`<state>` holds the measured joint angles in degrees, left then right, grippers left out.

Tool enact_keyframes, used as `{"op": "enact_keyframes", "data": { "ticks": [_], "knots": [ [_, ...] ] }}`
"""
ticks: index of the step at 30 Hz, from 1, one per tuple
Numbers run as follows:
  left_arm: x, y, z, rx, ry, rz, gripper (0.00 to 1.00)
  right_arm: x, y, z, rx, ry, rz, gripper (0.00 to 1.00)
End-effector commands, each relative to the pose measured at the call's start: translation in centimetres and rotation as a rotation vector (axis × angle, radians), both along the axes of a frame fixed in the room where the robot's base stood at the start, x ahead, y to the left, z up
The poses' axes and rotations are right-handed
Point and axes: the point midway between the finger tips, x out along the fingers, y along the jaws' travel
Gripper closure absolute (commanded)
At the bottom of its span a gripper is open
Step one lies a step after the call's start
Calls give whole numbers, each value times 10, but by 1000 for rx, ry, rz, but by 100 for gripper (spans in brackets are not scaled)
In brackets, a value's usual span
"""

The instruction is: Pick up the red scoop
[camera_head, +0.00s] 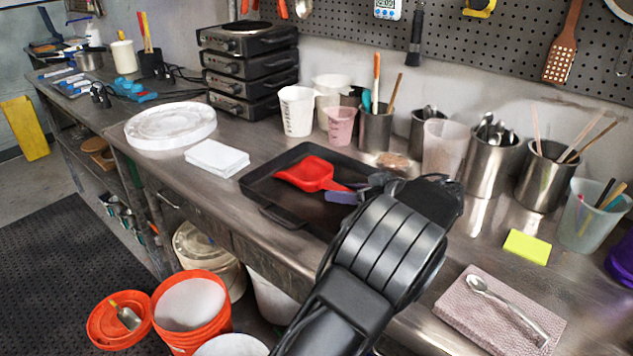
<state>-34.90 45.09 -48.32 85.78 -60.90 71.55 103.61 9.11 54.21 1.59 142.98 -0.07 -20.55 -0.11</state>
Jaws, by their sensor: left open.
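The red scoop (308,174) lies in a black tray (262,190) on the steel workbench. Its wide pan points left and its handle runs right toward my left gripper. My left gripper (352,189) reaches over the tray from the front, its jaws open at the handle's end. The fingers and wrist hide part of the handle and the right side of the tray. I cannot tell whether the fingers touch the handle. My right gripper is not in view.
Measuring cups (297,110) and steel cans of tools (492,166) stand behind the tray. White sheets (217,158) and a white lid (170,125) lie left. A pink cloth (480,318) with a metal spoon (510,310) lies right.

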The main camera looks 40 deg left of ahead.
Motion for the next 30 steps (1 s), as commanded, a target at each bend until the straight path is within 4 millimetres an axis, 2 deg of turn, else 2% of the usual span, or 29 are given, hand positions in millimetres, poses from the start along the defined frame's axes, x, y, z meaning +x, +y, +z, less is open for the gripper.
{"op": "enact_keyframes", "data": {
  "ticks": [8, 25, 30],
  "knots": [
    [0, 0, 0, 0, 0, 1, 53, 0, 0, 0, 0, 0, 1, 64],
    [0, 0, 0, 0, 0, 1, 99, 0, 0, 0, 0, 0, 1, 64],
    [0, 0, 0, 0, 0, 1, 100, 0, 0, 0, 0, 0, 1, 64]
  ]
}}
